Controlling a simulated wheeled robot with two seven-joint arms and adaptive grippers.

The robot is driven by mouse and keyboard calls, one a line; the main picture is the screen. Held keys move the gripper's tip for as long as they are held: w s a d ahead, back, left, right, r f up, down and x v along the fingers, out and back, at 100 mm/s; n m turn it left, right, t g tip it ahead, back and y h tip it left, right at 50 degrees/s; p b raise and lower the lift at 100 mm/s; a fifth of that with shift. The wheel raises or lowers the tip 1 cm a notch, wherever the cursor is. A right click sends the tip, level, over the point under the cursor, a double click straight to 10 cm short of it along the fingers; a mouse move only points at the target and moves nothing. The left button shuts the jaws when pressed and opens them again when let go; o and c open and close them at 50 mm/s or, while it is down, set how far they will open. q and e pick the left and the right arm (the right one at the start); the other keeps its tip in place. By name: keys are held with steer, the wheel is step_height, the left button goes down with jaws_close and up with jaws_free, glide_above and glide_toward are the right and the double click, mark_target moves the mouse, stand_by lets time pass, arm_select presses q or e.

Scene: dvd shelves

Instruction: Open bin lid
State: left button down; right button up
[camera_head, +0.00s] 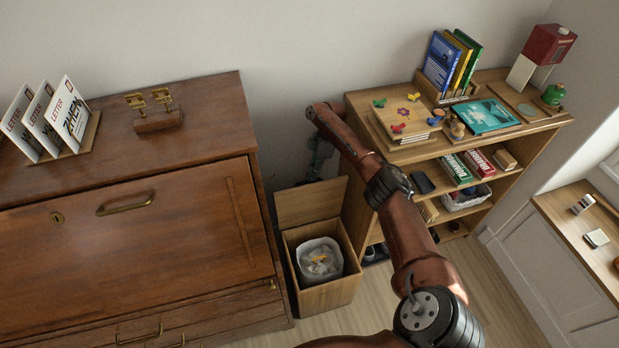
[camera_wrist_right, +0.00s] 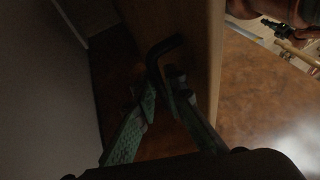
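The bin is a light wooden box (camera_head: 327,293) on the floor between the brown cabinet and the bookshelf. Its lid (camera_head: 312,203) stands raised at the back, so the box is open at the top. A white liner (camera_head: 320,257) with some yellow and pale scraps is inside. My right gripper (camera_head: 317,164) is just above and behind the lid's upper right edge, partly hidden by my arm. In the right wrist view its greenish fingers (camera_wrist_right: 162,90) lean together near a dark hooked bar; a narrow gap shows between the tips, but the picture is dark. My left gripper is not in view.
The brown cabinet (camera_head: 130,240) stands close on the left, with letters (camera_head: 62,115) on top. The bookshelf (camera_head: 400,160) stands close on the right, carrying books and small items. A low wooden surface (camera_head: 575,235) is at far right. Bare floor (camera_head: 500,290) lies in front.

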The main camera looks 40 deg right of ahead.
steer(key=o, duration=0.3)
steer(key=shift+w+d+f, duration=0.1)
steer(key=shift+w+f, duration=0.05)
steer(key=shift+o, duration=0.3)
steer(key=shift+r, duration=0.25)
steer(key=v, duration=0.7)
steer(key=shift+r, duration=0.25)
